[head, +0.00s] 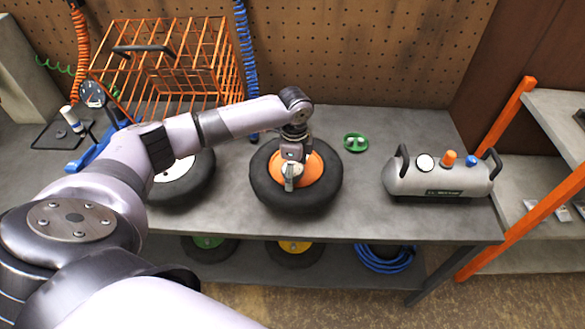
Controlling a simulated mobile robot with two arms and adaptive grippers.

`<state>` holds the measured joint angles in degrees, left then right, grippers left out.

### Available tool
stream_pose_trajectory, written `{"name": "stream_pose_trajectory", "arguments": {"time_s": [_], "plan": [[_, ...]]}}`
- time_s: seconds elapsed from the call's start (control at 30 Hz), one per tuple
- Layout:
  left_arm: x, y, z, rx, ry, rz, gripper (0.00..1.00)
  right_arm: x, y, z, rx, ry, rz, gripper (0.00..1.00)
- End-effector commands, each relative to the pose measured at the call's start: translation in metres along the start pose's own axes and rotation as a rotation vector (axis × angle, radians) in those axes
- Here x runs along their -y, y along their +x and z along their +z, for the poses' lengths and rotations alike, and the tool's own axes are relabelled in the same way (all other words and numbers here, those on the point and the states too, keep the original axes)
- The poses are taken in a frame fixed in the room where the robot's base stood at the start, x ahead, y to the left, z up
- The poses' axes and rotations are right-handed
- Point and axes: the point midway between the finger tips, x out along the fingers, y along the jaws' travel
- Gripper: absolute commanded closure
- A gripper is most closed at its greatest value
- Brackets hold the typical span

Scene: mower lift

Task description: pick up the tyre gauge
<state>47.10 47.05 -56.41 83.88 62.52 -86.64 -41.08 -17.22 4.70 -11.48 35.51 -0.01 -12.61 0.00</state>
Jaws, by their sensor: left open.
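A round dark-rimmed dial (92,94), which looks like the tyre gauge, is at the left of the bench, partly behind my left arm. A blue part (88,152) shows below it; I cannot tell whether they are joined. My left gripper (291,184) is open, pointing down over the orange hub (311,166) of a black tyre (266,196) in the middle of the bench. It is well to the right of the dial. Whether its fingertips touch the hub is unclear. My right gripper is not in view.
An orange wire basket (222,55) stands at the back left. A second wheel (199,182) lies partly under my arm. A green dish (356,142) and a grey air tank (440,180) are to the right.

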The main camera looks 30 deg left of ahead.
Motion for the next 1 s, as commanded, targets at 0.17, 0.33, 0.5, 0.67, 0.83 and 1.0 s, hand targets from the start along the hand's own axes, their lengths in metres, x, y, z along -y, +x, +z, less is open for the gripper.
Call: {"name": "stream_pose_trajectory", "arguments": {"time_s": [0.17, 0.33, 0.5, 0.67, 0.83, 1.0], "plan": [[0.0, 0.0017, -0.0001, 0.0, 0.001, 0.0, 0.24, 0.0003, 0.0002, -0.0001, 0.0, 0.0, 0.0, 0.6], [0.0001, 0.0014, -0.0002, 0.0, 0.001, 0.0, 0.32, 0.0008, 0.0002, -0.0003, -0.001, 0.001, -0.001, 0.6], [0.0001, 0.0012, -0.0003, 0.0, 0.001, -0.001, 0.44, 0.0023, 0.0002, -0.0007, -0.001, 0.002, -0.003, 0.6], [0.0001, 0.0011, -0.0003, 0.0, 0.001, 0.0, 0.54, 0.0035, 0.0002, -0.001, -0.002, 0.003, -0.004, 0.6], [0.0001, 0.0011, -0.0003, 0.0, 0.001, 0.0, 0.66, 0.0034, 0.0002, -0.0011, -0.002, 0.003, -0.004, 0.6], [0.0, 0.0011, -0.0003, 0.0, 0.001, 0.0, 0.77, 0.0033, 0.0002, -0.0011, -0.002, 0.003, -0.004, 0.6]]}}
